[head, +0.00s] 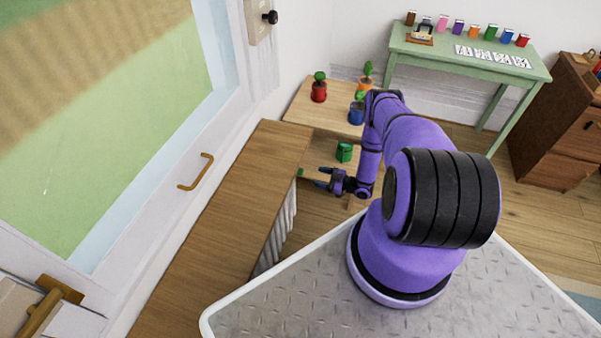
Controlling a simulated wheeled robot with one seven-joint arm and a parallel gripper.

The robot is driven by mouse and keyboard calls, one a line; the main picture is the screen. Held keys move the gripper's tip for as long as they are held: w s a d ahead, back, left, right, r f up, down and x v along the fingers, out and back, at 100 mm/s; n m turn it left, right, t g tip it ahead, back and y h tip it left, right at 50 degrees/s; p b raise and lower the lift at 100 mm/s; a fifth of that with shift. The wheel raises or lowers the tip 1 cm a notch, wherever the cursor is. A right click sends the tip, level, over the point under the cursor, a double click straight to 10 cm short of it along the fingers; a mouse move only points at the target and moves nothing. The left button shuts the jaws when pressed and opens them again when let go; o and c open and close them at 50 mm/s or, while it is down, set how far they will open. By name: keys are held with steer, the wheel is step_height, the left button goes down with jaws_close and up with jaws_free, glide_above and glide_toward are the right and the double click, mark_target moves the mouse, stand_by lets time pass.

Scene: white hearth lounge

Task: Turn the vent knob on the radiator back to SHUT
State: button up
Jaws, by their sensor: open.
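The white radiator (278,236) stands under a wooden sill, and only its ribbed side shows. A small green piece (300,172) sits at its far end, by the corner of the sill. It may be the vent knob, but it is too small to read any marking or its turn. My gripper (321,178) is at the end of the purple arm, just right of the green piece. Its fingers point left toward it and are open, with nothing seen between them. A small gap seems to lie between fingertips and green piece.
The wooden sill (215,215) runs along the window, which has a brass handle (198,172). A green pot (344,152) stands close behind my gripper. Red (319,88) and blue (356,113) potted plants stand farther back. A green table (465,55) is at the back right.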

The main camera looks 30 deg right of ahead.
mark_target(301, 172)
steer(key=x, duration=0.8)
steer(key=shift+w+a, duration=0.25)
steer(key=shift+w, duration=0.1)
steer(key=c, duration=0.9)
